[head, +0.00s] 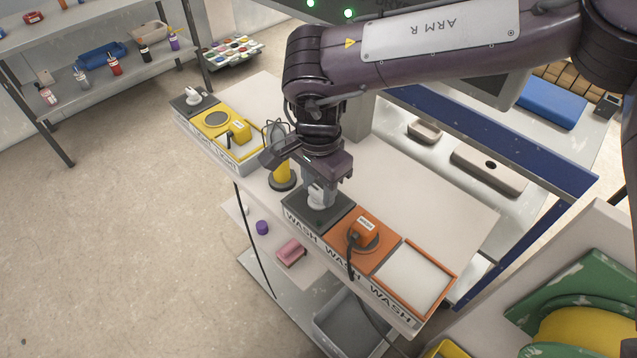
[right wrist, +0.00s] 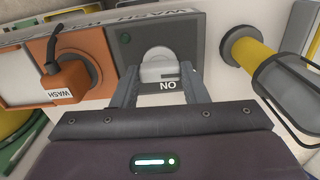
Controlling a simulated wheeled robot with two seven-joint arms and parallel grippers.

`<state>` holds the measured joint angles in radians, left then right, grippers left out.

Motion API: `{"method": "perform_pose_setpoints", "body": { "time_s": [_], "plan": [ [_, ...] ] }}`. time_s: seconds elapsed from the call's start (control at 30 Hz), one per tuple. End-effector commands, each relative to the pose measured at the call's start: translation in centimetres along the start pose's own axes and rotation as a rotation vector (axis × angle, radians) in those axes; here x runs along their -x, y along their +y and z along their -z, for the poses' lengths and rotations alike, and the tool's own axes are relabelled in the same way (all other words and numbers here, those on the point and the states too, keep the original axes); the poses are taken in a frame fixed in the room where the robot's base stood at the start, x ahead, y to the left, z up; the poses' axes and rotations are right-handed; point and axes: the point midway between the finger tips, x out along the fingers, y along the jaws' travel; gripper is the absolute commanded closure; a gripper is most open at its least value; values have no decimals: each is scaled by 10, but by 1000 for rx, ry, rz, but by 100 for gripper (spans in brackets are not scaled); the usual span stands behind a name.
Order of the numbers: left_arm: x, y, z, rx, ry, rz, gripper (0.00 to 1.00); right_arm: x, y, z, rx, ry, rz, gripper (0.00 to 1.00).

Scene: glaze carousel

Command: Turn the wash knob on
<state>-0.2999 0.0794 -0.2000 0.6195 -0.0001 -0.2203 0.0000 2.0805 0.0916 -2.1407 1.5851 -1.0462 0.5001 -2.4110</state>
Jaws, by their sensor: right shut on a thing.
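The wash knob (head: 318,195) is a pale grey-white round knob on the dark panel (head: 333,216) at the left end of the strip lettered WASH. My right gripper (head: 319,182) reaches down over it from above. In the right wrist view the knob (right wrist: 158,66) sits between the two fingers of the gripper (right wrist: 160,85), which are shut on it. The lettering ON shows upside down in front of the knob, close to the fingers. A small dark green indicator (right wrist: 125,38) on the panel looks unlit. My left gripper is not in view.
An orange plug (head: 363,230) with a black cable sits on the orange plate beside the panel; a white pad (head: 414,278) lies beyond. A yellow caged lamp (head: 283,174) stands close to the gripper's left. A yellow station (head: 212,122) with another knob (head: 193,97) is farther back.

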Motion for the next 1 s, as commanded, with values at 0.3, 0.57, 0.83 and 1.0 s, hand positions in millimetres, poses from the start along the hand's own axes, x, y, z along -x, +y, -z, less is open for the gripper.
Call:
{"method": "perform_pose_setpoints", "body": {
  "time_s": [0.3, 0.57, 0.83, 1.0],
  "plan": [
    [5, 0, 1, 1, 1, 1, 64, 1, 0, 0, -193, -3, 0, 83],
    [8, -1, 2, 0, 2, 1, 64, 1, 0, 0, -437, -4, 0, 83],
    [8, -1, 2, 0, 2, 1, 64, 0, -1, 0, -686, -4, 1, 83],
    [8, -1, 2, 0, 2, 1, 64, 0, -1, 0, -819, -4, 1, 83]
  ]
}}
